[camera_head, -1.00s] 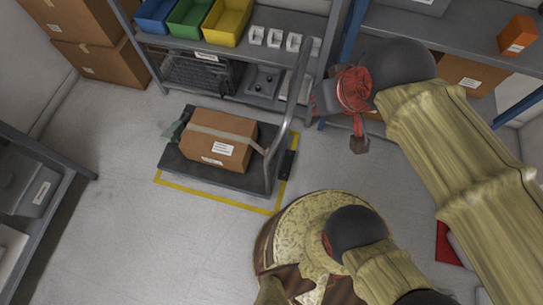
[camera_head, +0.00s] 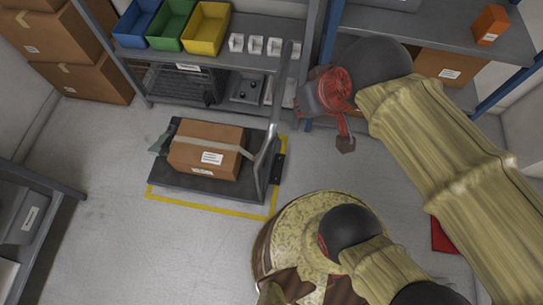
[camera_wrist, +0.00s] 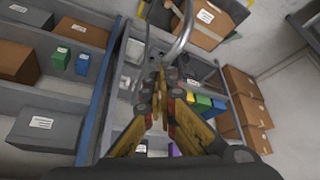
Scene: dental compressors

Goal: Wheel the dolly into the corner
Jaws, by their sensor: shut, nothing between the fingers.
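The dolly is a dark flat platform (camera_head: 232,190) with a tall grey tube handle (camera_head: 263,152) at its right end. It stands on the floor inside a yellow taped outline (camera_head: 215,209), in front of the back shelving. A brown labelled carton (camera_head: 206,150) lies strapped on the platform. My gripper (camera_head: 346,146) is to the right of the handle and apart from it in the head view. In the wrist view my gripper (camera_wrist: 161,76) is shut and empty, with the handle (camera_wrist: 184,32) and carton (camera_wrist: 206,22) beyond the fingertips.
Back shelving holds blue, green and yellow bins (camera_head: 205,32) and stands close behind the dolly. Stacked cartons (camera_head: 80,60) fill the back left. Another shelf (camera_head: 40,185) stands at left. Floor (camera_head: 105,140) left of the dolly is clear. A blue shelf post (camera_head: 328,40) rises behind my gripper.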

